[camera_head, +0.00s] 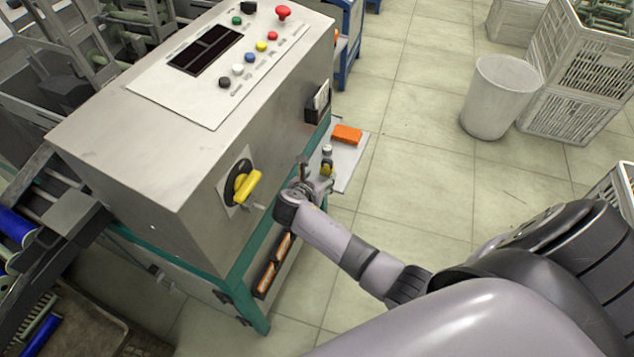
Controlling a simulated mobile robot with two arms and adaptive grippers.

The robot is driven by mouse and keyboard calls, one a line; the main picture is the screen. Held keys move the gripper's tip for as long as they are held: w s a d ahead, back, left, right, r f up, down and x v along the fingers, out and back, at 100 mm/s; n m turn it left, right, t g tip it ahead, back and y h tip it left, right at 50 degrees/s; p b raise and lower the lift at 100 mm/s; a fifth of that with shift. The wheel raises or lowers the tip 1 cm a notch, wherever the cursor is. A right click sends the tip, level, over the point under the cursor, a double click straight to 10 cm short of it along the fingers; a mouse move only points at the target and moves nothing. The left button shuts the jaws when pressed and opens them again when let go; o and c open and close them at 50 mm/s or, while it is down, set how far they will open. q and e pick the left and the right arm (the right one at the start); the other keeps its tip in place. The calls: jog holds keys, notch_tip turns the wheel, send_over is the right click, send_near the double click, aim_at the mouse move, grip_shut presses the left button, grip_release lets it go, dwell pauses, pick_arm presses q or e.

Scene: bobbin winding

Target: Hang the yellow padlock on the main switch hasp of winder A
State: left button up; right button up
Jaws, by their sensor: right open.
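The main switch (246,186), a yellow handle on a black disc, is on the near side of the grey winder cabinet (180,170). A small metal hasp (258,206) shows just below its handle. A small yellow thing that looks like the padlock (327,169) is at the side shelf (350,165), beside my right gripper (315,174). The right gripper is open, right of the switch and by the cabinet's corner. Its fingers are small and partly overlap the shelf; I cannot tell whether they touch the padlock. My left gripper is out of view.
An orange box (347,134) lies on the shelf. A small light-topped item (327,150) stands near the padlock. The control panel (215,60) has several buttons. A white bin (499,96) and crates (580,80) stand at the right. The floor between is clear.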

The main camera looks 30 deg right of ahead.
aim_at(326, 171)
jog(key=b+x, duration=0.4)
jog(key=shift+f, duration=0.4)
jog(key=shift+x, duration=0.9)
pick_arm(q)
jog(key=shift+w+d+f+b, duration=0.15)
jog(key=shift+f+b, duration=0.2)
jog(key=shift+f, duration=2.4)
pick_arm(e)
jog(key=shift+w+d+f, duration=0.25)
jog(key=shift+w+d, duration=0.3)
jog(key=shift+c, duration=0.6)
jog(key=c, duration=1.1)
notch_tip(326, 171, up, 5)
jog(key=p, duration=0.6)
jog(key=shift+r, duration=0.1)
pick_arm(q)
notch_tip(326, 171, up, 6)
